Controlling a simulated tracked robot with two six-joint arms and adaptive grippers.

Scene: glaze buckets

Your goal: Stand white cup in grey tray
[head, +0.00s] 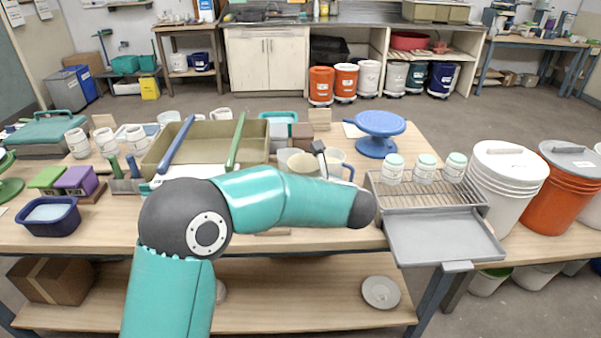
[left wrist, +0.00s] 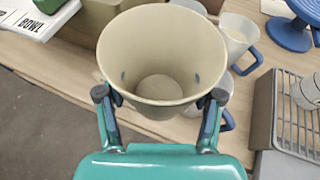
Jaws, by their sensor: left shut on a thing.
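My left gripper (left wrist: 160,94) is shut on a cream, open-topped cup (left wrist: 165,50), with one finger on each side of its wall. The held cup looks upright and empty in the left wrist view; in the head view it shows partly (head: 303,163) behind my teal arm. A white cup with a blue handle (head: 336,162) stands close behind it; it also shows in the left wrist view (left wrist: 238,38). The grey tray (head: 445,238) is empty and juts out at the front right of the bench, below a wire rack. My right gripper is not in view.
The wire rack (head: 425,198) holds three white jars with mint lids. A blue turntable (head: 376,128) stands behind it. White and orange buckets (head: 508,178) are to the right. A beige basin (head: 205,148) and several labelled white cups (head: 106,141) fill the left.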

